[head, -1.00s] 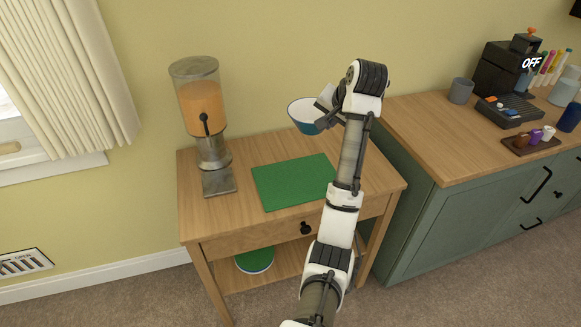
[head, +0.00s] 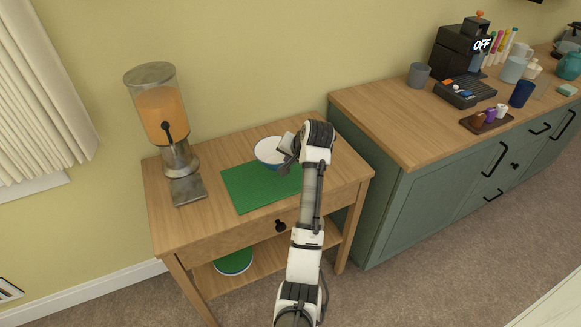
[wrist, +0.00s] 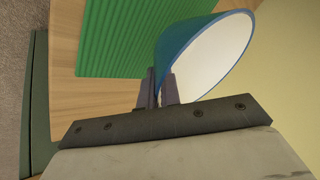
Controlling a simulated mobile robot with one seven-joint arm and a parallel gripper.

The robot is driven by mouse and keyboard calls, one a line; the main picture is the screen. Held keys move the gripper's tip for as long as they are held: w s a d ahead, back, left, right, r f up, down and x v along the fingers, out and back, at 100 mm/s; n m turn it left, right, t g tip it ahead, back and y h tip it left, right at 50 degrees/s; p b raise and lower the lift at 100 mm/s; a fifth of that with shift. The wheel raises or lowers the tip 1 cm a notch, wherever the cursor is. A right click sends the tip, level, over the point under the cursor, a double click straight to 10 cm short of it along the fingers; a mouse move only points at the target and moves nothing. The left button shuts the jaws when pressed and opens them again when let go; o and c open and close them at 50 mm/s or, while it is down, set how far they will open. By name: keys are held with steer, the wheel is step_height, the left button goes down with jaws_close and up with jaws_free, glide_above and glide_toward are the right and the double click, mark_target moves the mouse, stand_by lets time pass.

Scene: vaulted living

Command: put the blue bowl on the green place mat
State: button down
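The blue bowl (head: 268,152), white inside, is at the back right part of the green place mat (head: 245,191) in the head view. I cannot tell whether its base touches the mat. My gripper (head: 285,150) is at the bowl's right side, with its fingers closed on the rim wall. In the wrist view the bowl (wrist: 180,48) appears tilted, with the fingers (wrist: 160,90) on either side of its wall. The mat (wrist: 125,40) lies beside and beyond it there. The arm hides the mat's right end.
The mat lies on a small wooden table (head: 215,228). A dispenser (head: 160,115) with orange contents stands at the table's left. A green cabinet (head: 420,205) with a coffee machine (head: 455,55) and cups stands to the right. A green round item (head: 234,263) sits on the lower shelf.

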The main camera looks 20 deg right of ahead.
mark_target(291, 178)
steer(key=shift+f+p, duration=0.35)
steer(key=shift+f, duration=1.8)
steer(key=shift+f, duration=0.1)
steer(key=c, duration=1.6)
jaws_free()
